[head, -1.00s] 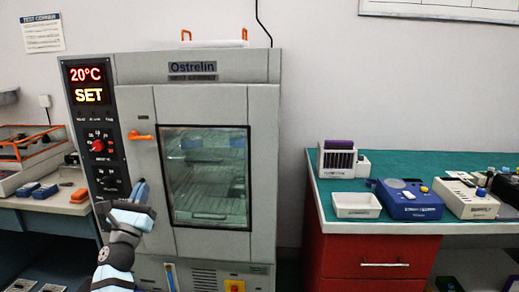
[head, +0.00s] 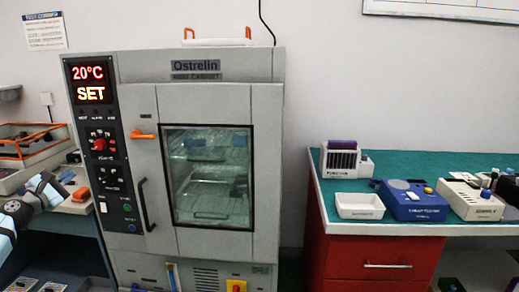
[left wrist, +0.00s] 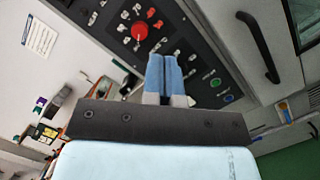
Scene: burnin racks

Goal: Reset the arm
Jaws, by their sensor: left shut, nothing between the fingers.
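My left gripper (head: 50,182) is at the left edge of the head view, in front of the left bench and apart from the test cabinet. In the left wrist view its two blue fingers (left wrist: 165,72) are together with nothing between them, against a background of the cabinet's control panel. The grey cabinet (head: 215,97) has its glass door (head: 207,175) shut, with a black handle (head: 147,204) now in plain sight. Its display (head: 90,83) reads 20°C and SET. My right gripper is not in view.
The left bench holds an orange-edged tray (head: 30,140) and an orange block (head: 81,195). On the right, a green-topped bench (head: 440,162) holds a white tray (head: 359,206), a blue tester (head: 413,203) and a supply unit (head: 469,201). Floor space lies between cabinet and right bench.

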